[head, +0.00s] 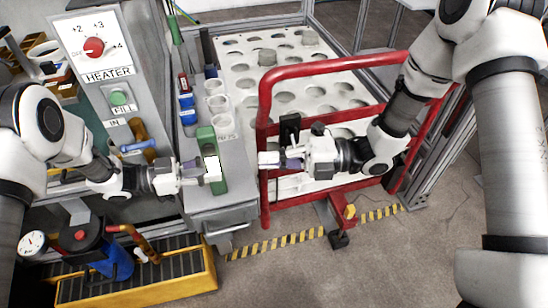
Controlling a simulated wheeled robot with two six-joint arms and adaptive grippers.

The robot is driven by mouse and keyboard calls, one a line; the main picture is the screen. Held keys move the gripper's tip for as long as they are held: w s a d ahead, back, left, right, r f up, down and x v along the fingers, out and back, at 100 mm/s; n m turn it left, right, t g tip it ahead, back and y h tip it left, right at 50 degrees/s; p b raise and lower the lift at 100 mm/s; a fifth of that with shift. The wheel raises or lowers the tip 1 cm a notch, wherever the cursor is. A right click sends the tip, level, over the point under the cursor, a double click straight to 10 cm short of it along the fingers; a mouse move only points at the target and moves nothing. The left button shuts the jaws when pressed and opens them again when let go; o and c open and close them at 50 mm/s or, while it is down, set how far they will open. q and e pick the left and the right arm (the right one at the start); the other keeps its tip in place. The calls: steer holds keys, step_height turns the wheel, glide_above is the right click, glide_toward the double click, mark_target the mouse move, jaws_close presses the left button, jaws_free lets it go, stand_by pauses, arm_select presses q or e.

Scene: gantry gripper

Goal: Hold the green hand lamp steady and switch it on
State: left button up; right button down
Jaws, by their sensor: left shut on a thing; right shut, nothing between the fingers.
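The green hand lamp (206,137) stands near the front of the grey bench top. A bright white panel shows on its face; I cannot tell whether it is lit. My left gripper (196,170) reaches in from the left and is shut on the lamp at its lower part. The exact contact is small and partly hidden. My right gripper (268,160) is shut and empty, to the right of the lamp and apart from it, in front of the red rail. No switch on the lamp can be made out.
White cups (215,88) and small blue and red items (186,100) stand behind the lamp. A red guard rail (264,110) is close to my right gripper. A heater panel (94,45) rises at the left. A yellow tray (150,292) lies below. Floor shows at front right.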

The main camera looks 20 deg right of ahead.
stand_by(0.4)
arm_select(q)
steer(key=o, duration=1)
steer(key=a, duration=0.8)
steer(key=a+r, duration=0.1)
steer(key=a, duration=0.3)
steer(key=shift+r, duration=0.1)
